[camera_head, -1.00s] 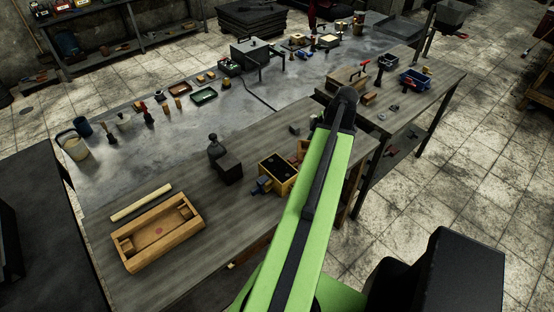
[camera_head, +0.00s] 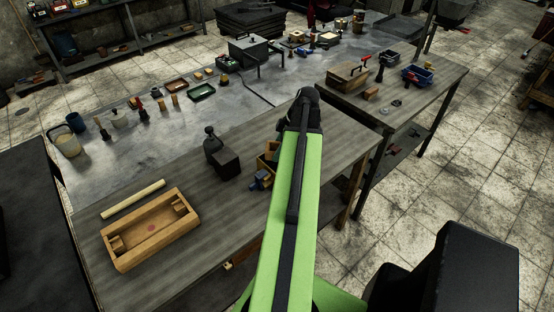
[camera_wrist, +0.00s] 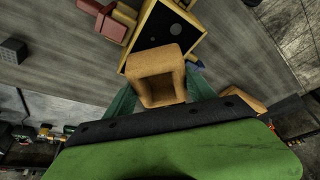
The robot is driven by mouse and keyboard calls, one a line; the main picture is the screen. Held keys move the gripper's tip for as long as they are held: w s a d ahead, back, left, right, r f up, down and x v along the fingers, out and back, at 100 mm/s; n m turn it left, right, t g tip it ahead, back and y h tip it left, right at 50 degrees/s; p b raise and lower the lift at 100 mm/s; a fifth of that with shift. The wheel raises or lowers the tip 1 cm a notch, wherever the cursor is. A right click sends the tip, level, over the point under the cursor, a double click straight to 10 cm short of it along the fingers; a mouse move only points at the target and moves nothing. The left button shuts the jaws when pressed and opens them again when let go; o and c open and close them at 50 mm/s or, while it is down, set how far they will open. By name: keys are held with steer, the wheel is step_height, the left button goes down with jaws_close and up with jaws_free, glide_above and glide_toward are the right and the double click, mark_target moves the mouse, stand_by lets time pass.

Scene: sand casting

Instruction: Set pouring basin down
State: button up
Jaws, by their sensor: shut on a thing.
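The pouring basin (camera_wrist: 154,62) is a tan, square, hollow block in the middle of the wrist view. My gripper (camera_wrist: 160,93) is shut on it, with a green finger at each side. Just beyond the basin is a yellow-framed box (camera_wrist: 192,18) with a dark top and round holes. I cannot tell whether the basin touches the box or hangs above the bench. In the head view, my arm hides the gripper, the basin and much of the yellow-framed box (camera_head: 264,163).
A wooden frame (camera_head: 150,250) and a pale stick (camera_head: 133,199) lie on the near bench at left. A blue tool (camera_head: 260,180) sits close by. Bare bench (camera_head: 200,195) lies between them.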

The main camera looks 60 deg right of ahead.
steer(key=shift+f+b, duration=1.65)
steer(key=shift+f, duration=0.4)
steer(key=o, duration=1.6)
steer(key=shift+r, duration=0.1)
steer(key=shift+r, duration=0.1)
steer(key=shift+r+p, duration=0.25)
steer(key=shift+p, duration=0.2)
steer(key=p+v, duration=1)
steer(key=v, duration=0.1)
steer(key=shift+s+d+r+p, duration=0.1)
steer(key=shift+s+r+p, duration=0.15)
steer(key=shift+p, duration=0.1)
